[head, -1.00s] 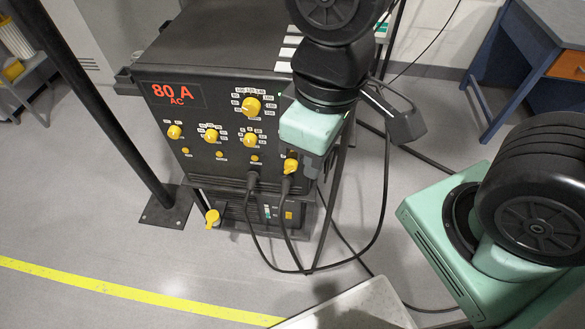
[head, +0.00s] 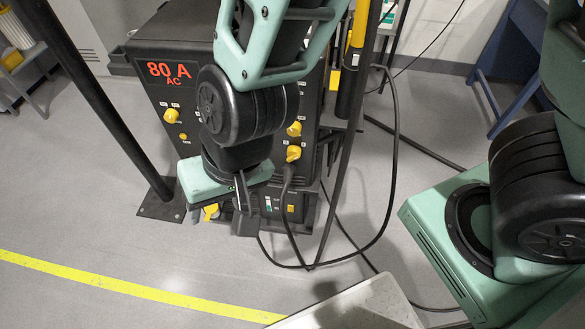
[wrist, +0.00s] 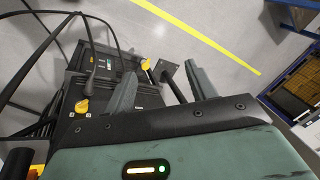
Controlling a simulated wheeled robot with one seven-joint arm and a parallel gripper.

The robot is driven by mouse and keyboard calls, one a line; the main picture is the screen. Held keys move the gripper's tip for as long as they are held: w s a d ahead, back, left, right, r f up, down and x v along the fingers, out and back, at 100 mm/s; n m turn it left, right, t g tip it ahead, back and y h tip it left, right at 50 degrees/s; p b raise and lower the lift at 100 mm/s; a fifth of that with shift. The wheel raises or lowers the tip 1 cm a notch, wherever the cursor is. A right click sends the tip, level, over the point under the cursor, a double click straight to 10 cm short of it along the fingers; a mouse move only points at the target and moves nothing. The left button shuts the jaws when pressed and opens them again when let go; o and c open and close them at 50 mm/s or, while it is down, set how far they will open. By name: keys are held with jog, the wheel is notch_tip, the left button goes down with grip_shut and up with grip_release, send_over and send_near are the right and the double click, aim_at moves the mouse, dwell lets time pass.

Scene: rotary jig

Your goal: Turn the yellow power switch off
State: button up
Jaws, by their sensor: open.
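A yellow handle-shaped switch (head: 210,211) sticks out low on the front of the black lower unit, at its left end. In the head view it shows just below my gripper and is partly covered. In the wrist view the same yellow switch (wrist: 145,65) appears beyond and between the two fingers, apart from them. My gripper (head: 243,212) is in front of the lower unit, pointing down toward it. In the wrist view its fingers (wrist: 163,82) are spread, with nothing between their tips. Which way the switch is turned is hard to tell.
The big black box with a red "80 A AC" sign (head: 168,72) carries several yellow knobs, one at lower right (head: 293,153). Black cables (head: 290,225) hang from its front. A dark post (head: 100,105) stands left. Yellow tape (head: 120,284) crosses the clear floor.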

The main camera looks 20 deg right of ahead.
notch_tip(320, 180, down, 11)
jog(key=w+a+m+t+h+b, duration=0.2)
jog(key=m+b, duration=0.1)
jog(key=m+t+h+b, duration=0.6)
jog(key=t+h+b, duration=0.2)
jog(key=t+h, duration=0.35)
send_near(294, 154)
jog(key=f+x, duration=0.1)
jog(key=x, duration=0.7)
jog(key=shift+w+f+t+y, duration=0.15)
jog(key=shift+w+t+y, duration=0.1)
jog(key=shift+t+y, duration=0.2)
jog(key=shift+d, duration=0.15)
jog(key=c, duration=1)
